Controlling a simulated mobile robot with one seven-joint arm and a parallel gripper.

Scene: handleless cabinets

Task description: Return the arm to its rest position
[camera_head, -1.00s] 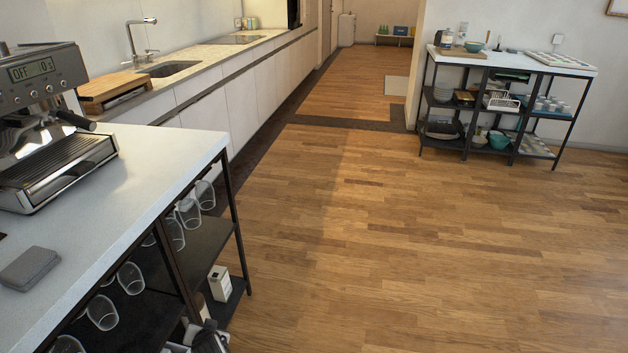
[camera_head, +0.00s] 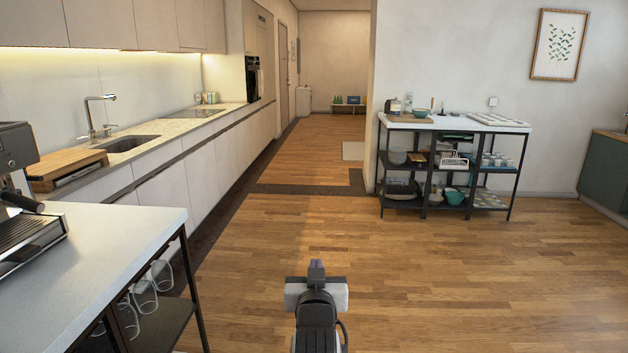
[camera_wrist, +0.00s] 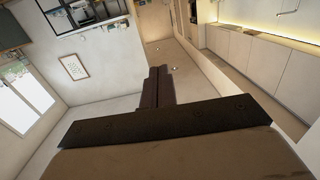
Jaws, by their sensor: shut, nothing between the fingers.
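My gripper (camera_head: 316,268) shows at the bottom middle of the head view, at the end of my dark arm, in front of open wooden floor. Its fingers are together and nothing is held between them. In the wrist view the fingers (camera_wrist: 158,88) also lie together, pointing out into the empty room, which appears turned upside down there. No object touches my gripper.
A white-topped cart (camera_head: 105,250) with a coffee machine (camera_head: 25,215) and hanging glasses stands at the left. Kitchen cabinets (camera_head: 205,180) with a sink run behind it. A shelf unit (camera_head: 455,125) stands at the back right. The middle floor (camera_head: 400,275) is clear.

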